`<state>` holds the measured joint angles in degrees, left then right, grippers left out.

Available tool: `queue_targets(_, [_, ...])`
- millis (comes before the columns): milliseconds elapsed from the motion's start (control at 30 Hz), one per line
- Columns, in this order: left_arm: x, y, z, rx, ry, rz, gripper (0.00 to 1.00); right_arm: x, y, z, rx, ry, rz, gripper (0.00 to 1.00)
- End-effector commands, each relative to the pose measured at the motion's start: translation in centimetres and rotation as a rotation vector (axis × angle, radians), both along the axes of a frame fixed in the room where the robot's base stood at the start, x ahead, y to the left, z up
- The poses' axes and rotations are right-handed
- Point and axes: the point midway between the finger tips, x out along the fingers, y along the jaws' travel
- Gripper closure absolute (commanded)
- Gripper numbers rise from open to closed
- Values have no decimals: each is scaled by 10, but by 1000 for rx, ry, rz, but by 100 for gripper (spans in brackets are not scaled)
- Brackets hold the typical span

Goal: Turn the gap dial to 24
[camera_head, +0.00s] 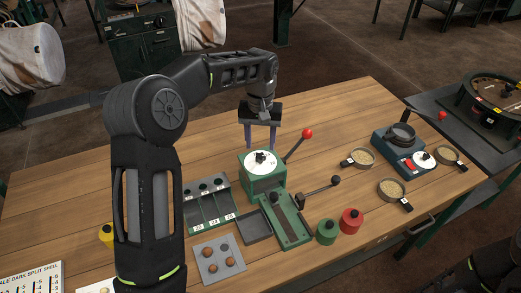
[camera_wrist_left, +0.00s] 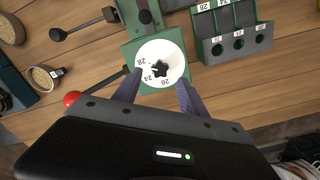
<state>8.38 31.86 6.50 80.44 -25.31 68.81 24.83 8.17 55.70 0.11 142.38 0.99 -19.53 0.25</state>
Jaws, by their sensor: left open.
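The gap dial (camera_head: 261,162) is a white disc with a black star-shaped knob, on top of a green machine (camera_head: 252,173) on the wooden table. In the left wrist view the dial (camera_wrist_left: 170,52) carries numbers including 20, 24 and 28. The knob (camera_wrist_left: 160,69) is at its middle; its exact setting is too small to tell. My left gripper (camera_head: 260,148) is open and points down just above and behind the dial. In the left wrist view its two purple fingers (camera_wrist_left: 158,82) stand apart on either side of the dial's near edge, holding nothing.
A red-knobbed lever (camera_head: 306,134) rises beside the dial. A black-knobbed lever (camera_head: 334,181) is in front. A green slotted rack (camera_head: 207,205) stands left. Green (camera_head: 327,232) and red (camera_head: 351,221) weights, grain pans (camera_head: 391,188) and a blue scale (camera_head: 396,150) are to the right.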

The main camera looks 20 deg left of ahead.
Motion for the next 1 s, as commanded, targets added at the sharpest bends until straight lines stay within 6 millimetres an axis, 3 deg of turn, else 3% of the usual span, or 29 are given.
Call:
queue_targets(300, [0,0,-41,-1,2,0,50,0,-2,12,-3,5,0,59])
queue_targets(633, [0,0,-46,-1,0,1,51,0,-2,12,-3,5,0,59])
queue_targets(1000, [0,0,-45,-1,0,1,81,0,-2,12,-3,5,0,59])
